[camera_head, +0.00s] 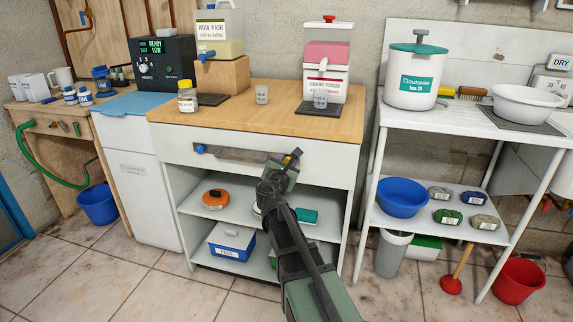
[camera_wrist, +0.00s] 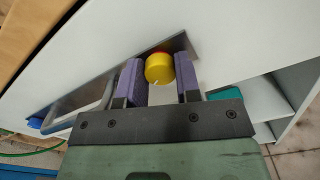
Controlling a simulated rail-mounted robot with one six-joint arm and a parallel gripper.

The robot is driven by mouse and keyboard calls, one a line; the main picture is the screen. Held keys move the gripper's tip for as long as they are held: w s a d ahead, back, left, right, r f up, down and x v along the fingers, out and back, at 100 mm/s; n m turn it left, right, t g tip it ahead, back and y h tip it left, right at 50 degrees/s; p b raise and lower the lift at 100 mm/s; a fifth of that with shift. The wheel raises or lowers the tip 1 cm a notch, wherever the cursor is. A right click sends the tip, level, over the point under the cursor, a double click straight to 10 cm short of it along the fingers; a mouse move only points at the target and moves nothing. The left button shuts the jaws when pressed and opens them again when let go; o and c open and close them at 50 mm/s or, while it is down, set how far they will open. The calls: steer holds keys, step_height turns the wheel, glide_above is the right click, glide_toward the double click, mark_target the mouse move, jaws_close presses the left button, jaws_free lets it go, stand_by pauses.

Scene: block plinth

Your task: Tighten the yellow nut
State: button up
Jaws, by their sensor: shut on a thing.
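The yellow nut (camera_wrist: 158,69) is a round yellow knob with a pale mark on its lower face, and some red shows behind its top edge. It sits at the right end of a grey metal bar (camera_head: 240,154) on the white front of the bench, below the wooden top. My gripper (camera_head: 290,159) reaches up to this end of the bar. In the wrist view its two purple fingers stand on either side of the nut, shut on it. In the head view my gripper mostly hides the nut.
A blue knob (camera_head: 200,149) is at the bar's left end. Below are open shelves with an orange round thing (camera_head: 215,198), a teal thing (camera_head: 306,215) and a blue box (camera_head: 232,243). A white side table (camera_head: 470,116) stands to the right, with floor between.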

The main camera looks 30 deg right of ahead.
steer(key=shift+m, duration=0.3)
steer(key=shift+f+m, duration=0.1)
steer(key=shift+m, duration=11.6)
steer(key=o, duration=0.9)
steer(key=shift+o, duration=0.2)
steer(key=shift+s, duration=0.1)
